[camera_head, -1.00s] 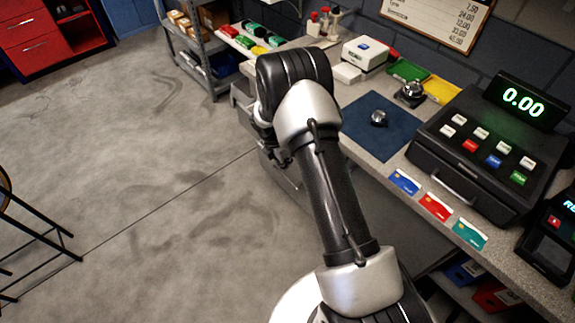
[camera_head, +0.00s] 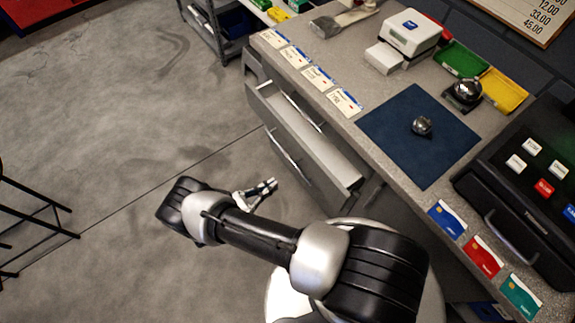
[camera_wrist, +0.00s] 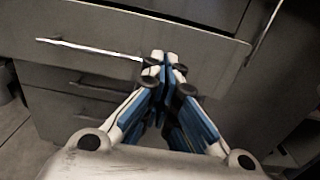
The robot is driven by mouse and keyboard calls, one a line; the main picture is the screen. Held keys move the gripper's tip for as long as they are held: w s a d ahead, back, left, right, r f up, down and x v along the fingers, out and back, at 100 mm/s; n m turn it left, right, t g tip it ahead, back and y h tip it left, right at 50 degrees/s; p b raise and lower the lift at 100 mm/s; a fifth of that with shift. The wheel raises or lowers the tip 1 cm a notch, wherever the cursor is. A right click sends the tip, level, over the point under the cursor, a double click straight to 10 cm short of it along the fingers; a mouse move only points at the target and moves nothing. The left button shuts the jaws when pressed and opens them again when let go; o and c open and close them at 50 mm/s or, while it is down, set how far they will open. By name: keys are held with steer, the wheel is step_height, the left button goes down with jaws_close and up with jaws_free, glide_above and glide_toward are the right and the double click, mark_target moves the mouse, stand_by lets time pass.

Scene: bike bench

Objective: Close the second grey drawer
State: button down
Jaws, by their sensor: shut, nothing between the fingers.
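The grey drawer unit stands under the counter in the head view. One grey drawer (camera_head: 311,180) is pulled out, its inside partly showing; a front with a handle (camera_head: 303,112) sits flush above it, so it looks like the second. In the wrist view the pulled-out drawer's front (camera_wrist: 215,60) crosses the picture, with a long bar handle (camera_wrist: 88,48) at left. My gripper (camera_head: 271,185) is shut and empty, out on the floor side of the drawer front. In the wrist view its fingertips (camera_wrist: 166,62) overlap the drawer front; I cannot tell whether they touch.
The counter (camera_head: 345,60) above holds price cards, a blue mat (camera_head: 400,145) with a bell-like metal object, trays and a cash register (camera_head: 510,205). A stool (camera_head: 35,225) stands at left. The floor between is clear.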

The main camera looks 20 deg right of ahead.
mark_target(310, 162)
steer(key=b+x, duration=0.1)
steer(key=x, duration=1.2)
steer(key=shift+d, duration=0.2)
